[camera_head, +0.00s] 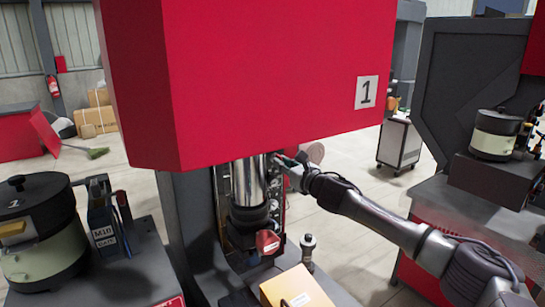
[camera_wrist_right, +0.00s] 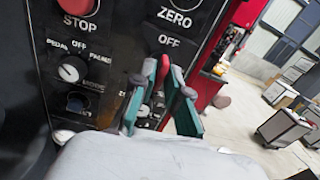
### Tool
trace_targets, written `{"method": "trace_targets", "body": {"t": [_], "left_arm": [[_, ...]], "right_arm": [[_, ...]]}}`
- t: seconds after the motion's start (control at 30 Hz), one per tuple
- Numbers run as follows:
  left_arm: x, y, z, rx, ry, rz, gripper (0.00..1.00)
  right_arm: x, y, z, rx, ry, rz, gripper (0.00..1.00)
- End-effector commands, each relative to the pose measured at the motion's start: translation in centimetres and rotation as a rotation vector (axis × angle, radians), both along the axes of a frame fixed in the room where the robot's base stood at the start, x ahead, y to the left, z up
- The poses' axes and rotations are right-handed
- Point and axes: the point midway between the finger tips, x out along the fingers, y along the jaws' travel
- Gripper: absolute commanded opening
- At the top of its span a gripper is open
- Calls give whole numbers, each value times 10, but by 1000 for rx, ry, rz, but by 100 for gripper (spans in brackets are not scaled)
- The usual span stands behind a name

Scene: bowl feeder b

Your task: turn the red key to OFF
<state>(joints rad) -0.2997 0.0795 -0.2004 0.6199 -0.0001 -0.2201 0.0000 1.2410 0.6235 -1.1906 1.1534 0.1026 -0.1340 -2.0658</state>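In the right wrist view the red key (camera_wrist_right: 163,70) stands out from a black control panel (camera_wrist_right: 120,45), below an OFF label (camera_wrist_right: 168,41). The green fingers of my right gripper (camera_wrist_right: 163,74) flank the key closely, one on each side. I cannot tell whether both fingers touch it. In the head view my right gripper (camera_head: 284,165) is at the panel's side, under the red machine housing (camera_head: 240,70); the key is hidden there. My left gripper is not in view.
Beside the key are a red STOP button (camera_wrist_right: 80,5) and a PEDAL/OFF/PALMS selector knob (camera_wrist_right: 71,70). In the head view a yellow-topped box (camera_head: 295,288) and a small dark post (camera_head: 307,250) stand below my right arm. A grey cabinet (camera_head: 399,142) stands behind.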

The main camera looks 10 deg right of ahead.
Motion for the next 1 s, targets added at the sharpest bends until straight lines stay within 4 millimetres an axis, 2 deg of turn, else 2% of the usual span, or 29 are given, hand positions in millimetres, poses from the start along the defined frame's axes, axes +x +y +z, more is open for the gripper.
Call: {"method": "trace_targets", "body": {"t": [0.03,0.1,0.47,1.0], "left_arm": [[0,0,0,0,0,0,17],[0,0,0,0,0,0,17],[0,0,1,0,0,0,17],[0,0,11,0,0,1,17]], "right_arm": [[0,0,0,0,0,0,26],[0,0,0,1,0,0,37],[-4,-2,1,1,0,0,37],[-55,-21,1,1,0,0,37]]}}
